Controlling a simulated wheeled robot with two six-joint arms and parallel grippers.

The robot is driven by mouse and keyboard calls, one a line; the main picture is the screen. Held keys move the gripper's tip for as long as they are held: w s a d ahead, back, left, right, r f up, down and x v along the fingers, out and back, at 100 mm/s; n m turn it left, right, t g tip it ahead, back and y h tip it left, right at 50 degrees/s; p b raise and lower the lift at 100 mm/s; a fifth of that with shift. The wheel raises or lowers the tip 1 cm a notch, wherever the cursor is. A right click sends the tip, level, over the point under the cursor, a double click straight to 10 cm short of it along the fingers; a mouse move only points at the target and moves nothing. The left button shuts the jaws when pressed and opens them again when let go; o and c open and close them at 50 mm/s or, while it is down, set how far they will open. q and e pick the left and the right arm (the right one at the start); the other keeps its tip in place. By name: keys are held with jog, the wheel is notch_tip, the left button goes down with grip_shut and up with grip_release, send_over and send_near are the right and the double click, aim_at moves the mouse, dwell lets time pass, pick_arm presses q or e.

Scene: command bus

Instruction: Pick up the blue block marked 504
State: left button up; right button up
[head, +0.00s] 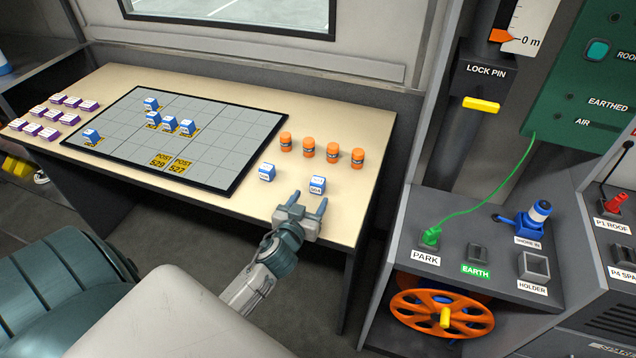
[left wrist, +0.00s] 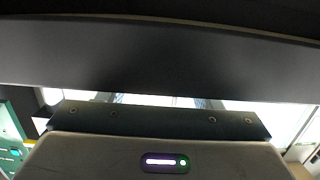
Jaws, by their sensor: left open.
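The blue block marked 504 (head: 317,184) stands on the beige table (head: 350,120) near its right front part, with a white label on its front. My left gripper (head: 308,201) is open with nothing visible between its fingers. It is just in front of the block, on the near side, with the right finger closest to it. I cannot tell the exact gap or height. The left wrist view shows mostly dark and grey hardware, and the block is not visible there. My right gripper is not in view.
Another blue block (head: 266,172) stands left of block 504. Several orange cylinders (head: 333,153) stand behind them. A dark grid board (head: 215,125) with several blue blocks lies to the left, and purple blocks (head: 48,132) beyond it. A grey console (head: 480,235) rises at the right.

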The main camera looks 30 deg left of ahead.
aim_at(316, 190)
pick_arm(q)
jog(key=p+x, duration=0.1)
jog(key=x, duration=0.2)
jog(key=shift+w, duration=0.3)
jog(key=shift+w+a+f+p, duration=0.2)
jog(key=shift+w+p, duration=0.1)
jog(key=shift+w, duration=0.25)
jog(key=c, duration=1.1)
